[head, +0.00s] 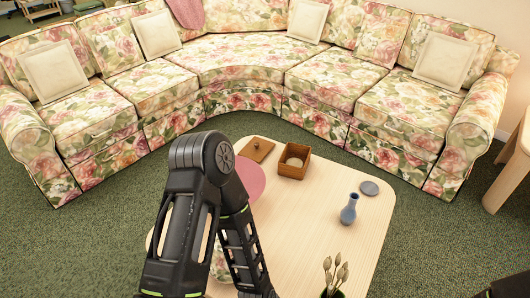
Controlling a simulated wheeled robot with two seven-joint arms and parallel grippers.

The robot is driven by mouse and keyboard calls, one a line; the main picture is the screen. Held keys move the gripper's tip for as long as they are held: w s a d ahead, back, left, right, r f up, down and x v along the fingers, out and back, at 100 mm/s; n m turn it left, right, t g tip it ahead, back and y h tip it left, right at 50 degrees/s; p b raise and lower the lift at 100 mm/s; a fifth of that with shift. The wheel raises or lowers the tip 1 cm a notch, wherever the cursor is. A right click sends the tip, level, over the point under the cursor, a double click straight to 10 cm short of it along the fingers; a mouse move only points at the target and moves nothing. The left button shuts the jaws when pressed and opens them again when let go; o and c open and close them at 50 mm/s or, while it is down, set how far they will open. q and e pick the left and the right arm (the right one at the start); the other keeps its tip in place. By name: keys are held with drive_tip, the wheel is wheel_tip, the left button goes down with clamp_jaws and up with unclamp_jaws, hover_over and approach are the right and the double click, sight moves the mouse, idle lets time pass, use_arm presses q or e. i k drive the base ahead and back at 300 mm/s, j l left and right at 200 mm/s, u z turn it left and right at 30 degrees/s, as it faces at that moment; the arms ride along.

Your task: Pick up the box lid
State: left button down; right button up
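The box lid (257,149) is a flat brown wooden square with a small knob on top. It lies on the pale wooden table (318,222) near its far edge. The open brown wooden box (294,171) stands just to its right, apart from it, with a round pale thing inside. My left arm bends high over the left part of the table, and its forearm runs down out of the bottom of the picture. Neither of my grippers shows in the head view. The lid is fully visible and nothing of mine touches it.
A pink round mat (249,179) lies partly behind my arm. A blue vase (349,209), a grey disc (369,188) and a plant with buds (335,275) are on the table's right side. A floral corner sofa (238,68) curves behind. A side table (515,165) stands at right.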

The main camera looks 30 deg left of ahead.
sight(256, 150)
drive_tip(key=u, duration=4)
drive_tip(key=i+z, duration=0.25)
drive_tip(key=i, duration=0.55)
drive_tip(key=i+l+z, duration=0.25)
drive_tip(key=i+z, duration=0.15)
drive_tip(key=i+l+z, duration=0.1)
drive_tip(key=i+z, duration=0.35)
drive_tip(key=i+j+z, duration=0.1)
drive_tip(key=i+z, duration=0.3)
drive_tip(key=i, duration=0.15)
drive_tip(key=i+j+z, duration=0.2)
drive_tip(key=i+z, duration=0.25)
drive_tip(key=i+j+z, duration=0.4)
drive_tip(key=i+l+z, duration=0.25)
drive_tip(key=i+z, duration=0.15)
drive_tip(key=i+l+z, duration=0.1)
drive_tip(key=i+z, duration=0.75)
drive_tip(key=i+j+z, duration=0.25)
drive_tip(key=i+z, duration=0.15)
drive_tip(key=i+l+z, duration=0.2)
drive_tip(key=i, duration=0.65)
drive_tip(key=i+j+z, duration=0.15)
drive_tip(key=i, duration=0.7)
drive_tip(key=i+j+z, duration=0.2)
drive_tip(key=i, duration=0.65)
